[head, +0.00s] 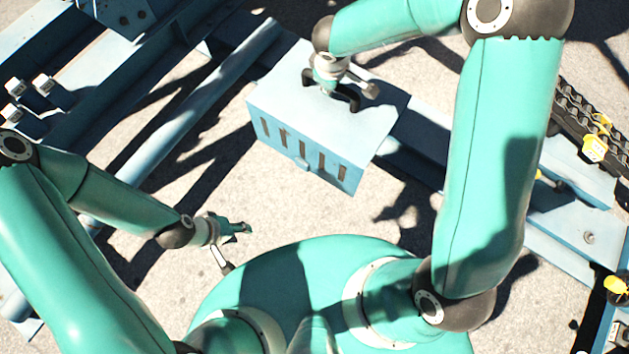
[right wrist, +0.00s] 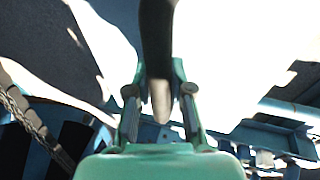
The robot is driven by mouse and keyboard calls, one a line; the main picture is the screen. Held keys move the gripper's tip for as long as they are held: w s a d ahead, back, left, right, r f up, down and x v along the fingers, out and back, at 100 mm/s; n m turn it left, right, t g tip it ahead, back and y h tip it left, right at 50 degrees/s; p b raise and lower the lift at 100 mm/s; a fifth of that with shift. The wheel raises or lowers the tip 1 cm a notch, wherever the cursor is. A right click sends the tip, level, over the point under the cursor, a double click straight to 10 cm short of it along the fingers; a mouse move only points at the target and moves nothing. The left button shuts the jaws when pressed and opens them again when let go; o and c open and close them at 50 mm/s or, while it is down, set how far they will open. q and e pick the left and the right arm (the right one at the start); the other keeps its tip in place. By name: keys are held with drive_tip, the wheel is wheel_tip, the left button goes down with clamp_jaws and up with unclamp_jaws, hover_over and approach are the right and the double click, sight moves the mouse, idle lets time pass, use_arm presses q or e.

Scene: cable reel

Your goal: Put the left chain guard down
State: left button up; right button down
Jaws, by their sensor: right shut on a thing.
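The chain guard (head: 300,130) is a light-blue box with a row of slots and a small knob on its front face. It is at the upper middle of the head view. A dark handle (head: 345,101) stands on its top. My right gripper (head: 332,84) is shut on this handle from above. In the right wrist view the dark handle (right wrist: 157,45) runs between the fingers. I cannot tell whether the guard's underside touches anything. My left gripper (head: 240,228) is apart from the guard, to its lower left, with nothing in it; its finger gap is unclear.
Blue steel beams (head: 180,130) run diagonally at the left, with bolted blocks (head: 42,84) on them. Another blue rail (head: 560,225) lies at the right, near a dark chain (head: 575,112) with yellow tags (head: 594,149). Bare concrete (head: 290,210) is open below the guard.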

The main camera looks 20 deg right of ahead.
drive_tip(key=w+f+n+g+y+b, duration=0.1)
drive_tip(key=w+f+n+y+b, duration=0.1)
drive_tip(key=f+n+b, duration=0.7)
drive_tip(key=w+a+f+n+y+b, duration=0.1)
drive_tip(key=f+n+b, duration=0.7)
drive_tip(key=f+b, duration=1.7)
wheel_tip(320, 180, down, 22)
drive_tip(key=shift+w+a+f+n+g+y, duration=0.15)
drive_tip(key=shift+w+n+g+y, duration=0.35)
drive_tip(key=shift+y, duration=0.5)
drive_tip(key=c, duration=1)
unclamp_jaws()
drive_tip(key=shift+a, duration=0.1)
drive_tip(key=shift+c, duration=0.2)
